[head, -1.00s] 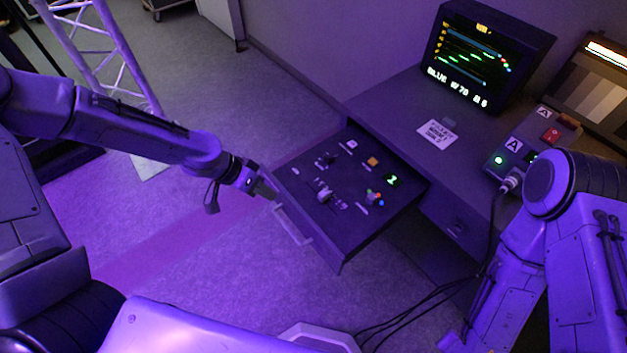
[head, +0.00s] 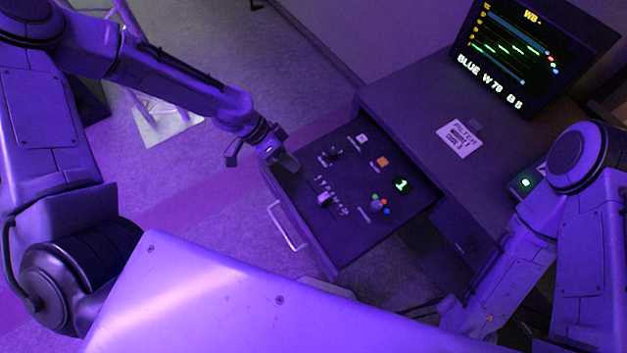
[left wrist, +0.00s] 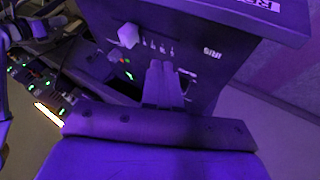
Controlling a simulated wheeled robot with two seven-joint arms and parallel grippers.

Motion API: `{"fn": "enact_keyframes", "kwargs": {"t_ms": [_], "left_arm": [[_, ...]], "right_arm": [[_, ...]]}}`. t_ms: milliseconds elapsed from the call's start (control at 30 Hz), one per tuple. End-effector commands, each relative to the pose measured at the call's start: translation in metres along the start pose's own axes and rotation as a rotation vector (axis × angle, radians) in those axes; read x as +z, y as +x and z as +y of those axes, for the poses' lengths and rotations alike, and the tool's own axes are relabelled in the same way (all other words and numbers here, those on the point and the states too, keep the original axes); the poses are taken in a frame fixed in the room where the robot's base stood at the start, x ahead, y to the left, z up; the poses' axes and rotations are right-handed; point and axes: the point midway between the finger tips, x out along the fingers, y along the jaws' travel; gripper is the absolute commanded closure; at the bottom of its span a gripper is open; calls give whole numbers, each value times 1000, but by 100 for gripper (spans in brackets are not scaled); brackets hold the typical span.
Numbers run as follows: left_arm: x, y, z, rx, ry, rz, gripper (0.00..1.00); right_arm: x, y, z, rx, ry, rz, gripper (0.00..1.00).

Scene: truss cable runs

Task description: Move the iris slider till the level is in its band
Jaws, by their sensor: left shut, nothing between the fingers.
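The iris slider (head: 330,156) is a small dark control at the upper left of the drawer's control panel (head: 300,215). My left gripper (head: 289,164) is shut and empty, at the panel's left edge and to the left of the slider. Its fingers (left wrist: 163,85) point at the panel in the left wrist view and partly hide the slider area; I cannot tell whether they touch it. The monitor (head: 515,50) shows green stepped traces between lines and the word BLUE. My right gripper is out of view.
A drawer handle (head: 287,227) sticks out in front. A white note (head: 459,138) lies on the desk.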

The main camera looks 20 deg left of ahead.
Motion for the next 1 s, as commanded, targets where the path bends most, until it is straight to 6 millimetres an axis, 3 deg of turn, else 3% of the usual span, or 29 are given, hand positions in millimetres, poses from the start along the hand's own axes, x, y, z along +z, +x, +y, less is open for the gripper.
{"fn": "enact_keyframes", "kwargs": {"t_ms": [267,500,1000], "left_arm": [[2,62,1,3,-3,-4,100],[0,74,32,1,-1,-1,100],[1,82,41,0,0,0,100]], "right_arm": [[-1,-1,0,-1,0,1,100],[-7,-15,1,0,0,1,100],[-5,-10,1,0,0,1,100]]}}
